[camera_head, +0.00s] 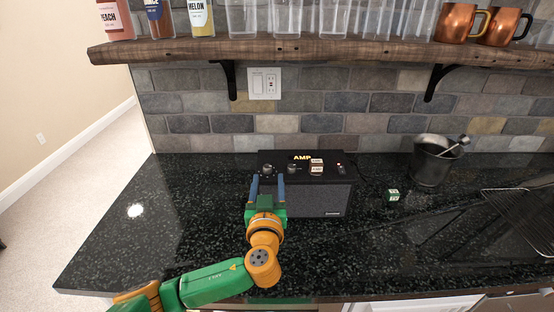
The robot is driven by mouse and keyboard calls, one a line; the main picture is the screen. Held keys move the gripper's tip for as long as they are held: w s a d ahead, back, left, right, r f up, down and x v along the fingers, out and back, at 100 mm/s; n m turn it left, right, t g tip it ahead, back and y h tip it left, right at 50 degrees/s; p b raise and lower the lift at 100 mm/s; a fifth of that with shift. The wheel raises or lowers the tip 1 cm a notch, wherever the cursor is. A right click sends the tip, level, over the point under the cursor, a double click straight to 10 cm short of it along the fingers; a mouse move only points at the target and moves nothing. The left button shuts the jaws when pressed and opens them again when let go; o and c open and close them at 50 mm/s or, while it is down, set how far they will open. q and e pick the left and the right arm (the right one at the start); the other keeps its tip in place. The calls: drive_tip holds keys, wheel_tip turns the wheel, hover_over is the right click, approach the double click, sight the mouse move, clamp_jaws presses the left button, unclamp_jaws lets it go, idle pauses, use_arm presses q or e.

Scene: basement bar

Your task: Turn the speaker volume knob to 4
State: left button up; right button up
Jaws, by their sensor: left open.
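The speaker (318,198) is a black box with a dark grille, standing on the black counter. Its top carries a yellow "AMP" label, a round knob (267,169) at the left and another knob (292,169) to the right of it. My left gripper (267,179) is open in front of the speaker's left end. Its two blue fingers stand apart, with the left knob showing between and just beyond their tips. I cannot tell whether they touch it. The knob's setting is too small to read. My right gripper is not in view.
A small green-and-white cube (393,195) sits right of the speaker. A dark metal bucket (431,165) with a utensil and a wire rack (525,215) are farther right. A wooden shelf (330,50) with bottles, glasses and copper mugs hangs above. The counter's left part is clear.

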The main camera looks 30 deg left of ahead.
sight(266, 168)
use_arm(q)
drive_tip(key=p+x, duration=0.1)
drive_tip(key=x, duration=0.4)
drive_tip(key=shift+w+a+r+p, duration=0.1)
drive_tip(key=shift+w+a+p, duration=0.05)
drive_tip(key=shift+a+p, duration=0.3)
drive_tip(key=shift+w+a, duration=0.15)
drive_tip(key=shift+w, duration=0.4)
drive_tip(key=shift+s, duration=0.1)
clamp_jaws()
